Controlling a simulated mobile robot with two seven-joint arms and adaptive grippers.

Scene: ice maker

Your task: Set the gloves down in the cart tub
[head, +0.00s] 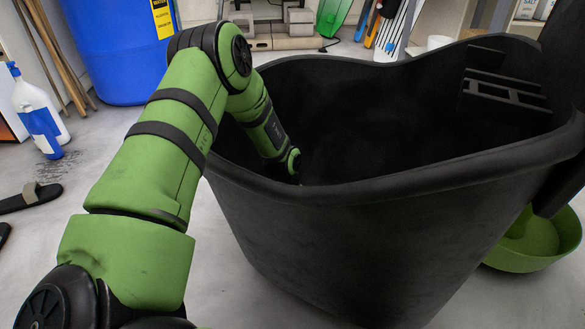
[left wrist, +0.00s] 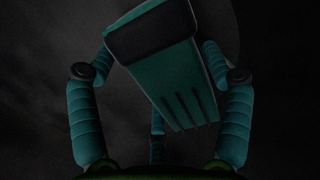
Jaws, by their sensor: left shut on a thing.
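The cart tub (head: 350,235) is a large black bin that fills the middle and right of the head view. My left arm reaches over its near left rim, and its wrist goes down inside, where the rim hides the gripper. My right gripper is not in view.
A black slotted ledge (head: 505,90) sits inside the tub's far right wall. A green bowl (head: 535,240) stands on the floor at right. A blue barrel (head: 118,50), a spray bottle (head: 38,110) and a sandal (head: 30,198) are at left.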

